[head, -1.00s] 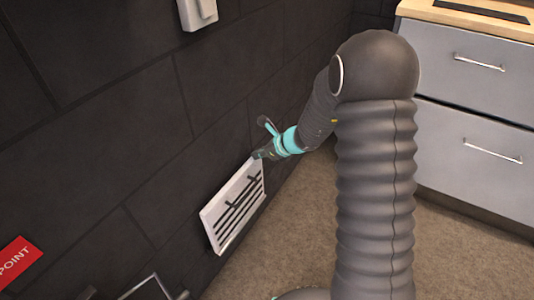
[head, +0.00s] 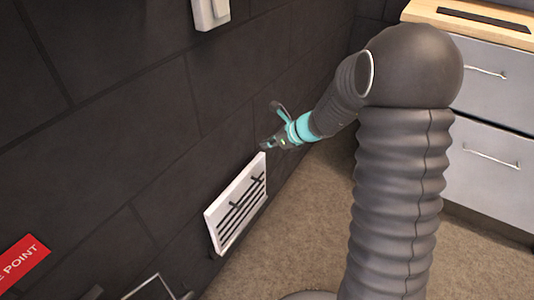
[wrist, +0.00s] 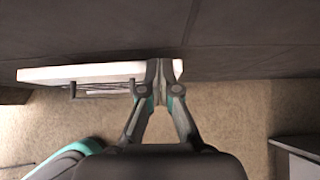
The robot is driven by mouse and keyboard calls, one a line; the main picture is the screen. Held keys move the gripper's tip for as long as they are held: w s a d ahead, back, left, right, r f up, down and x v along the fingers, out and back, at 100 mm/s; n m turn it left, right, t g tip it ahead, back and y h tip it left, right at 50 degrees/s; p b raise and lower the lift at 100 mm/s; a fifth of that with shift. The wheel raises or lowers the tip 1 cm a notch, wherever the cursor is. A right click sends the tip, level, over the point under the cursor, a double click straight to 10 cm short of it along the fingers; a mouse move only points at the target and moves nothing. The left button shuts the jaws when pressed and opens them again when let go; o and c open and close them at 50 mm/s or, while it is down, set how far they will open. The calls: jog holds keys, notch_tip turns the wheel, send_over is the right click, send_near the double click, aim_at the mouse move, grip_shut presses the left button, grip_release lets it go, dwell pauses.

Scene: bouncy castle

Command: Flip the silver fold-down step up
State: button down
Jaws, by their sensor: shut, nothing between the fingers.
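A pale panel with dark slats and two small dark tabs (head: 237,206) sits upright against the dark wall, low down; I cannot tell whether it is the silver fold-down step or a vent. Its thick pale top edge (wrist: 85,72) shows in the wrist view, with dark tabs sticking out below. My gripper (head: 264,146) is shut and empty just above the panel's far upper corner. In the wrist view its fingertips (wrist: 165,68) overlap the panel's right end; whether they touch it is unclear. A thin metal-edged object (head: 157,288) is cut off at the bottom of the head view.
The dark block wall (head: 120,130) runs along the left, with a white switch box (head: 210,12) above and a red sign (head: 22,262) at lower left. Grey drawers (head: 488,130) stand at the right. The carpet (head: 300,215) between wall and arm is clear.

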jog(key=shift+w+a+r, duration=0.15)
jog(key=shift+a+r, duration=0.15)
jog(key=shift+r, duration=0.55)
jog(key=shift+w+a+r, duration=0.15)
jog(key=shift+a+r, duration=0.1)
jog(key=shift+r, duration=0.6)
jog(key=s+d+f+n+g+h, duration=0.15)
jog(key=s+n+g, duration=0.25)
jog(key=s+n, duration=0.9)
jog(key=s+d+r+n+t+h, duration=0.2)
jog(key=s+d+r+n, duration=0.4)
jog(key=s, duration=0.4)
jog(key=s+d+r+n+t+h, duration=0.2)
jog(key=s+d+r+n+h, duration=0.2)
jog(key=s+r, duration=0.4)
jog(key=s+d+n, duration=0.1)
jog(key=s+n, duration=0.1)
jog(key=s, duration=0.1)
jog(key=shift+d+r, duration=0.35)
jog(key=shift+a, duration=0.1)
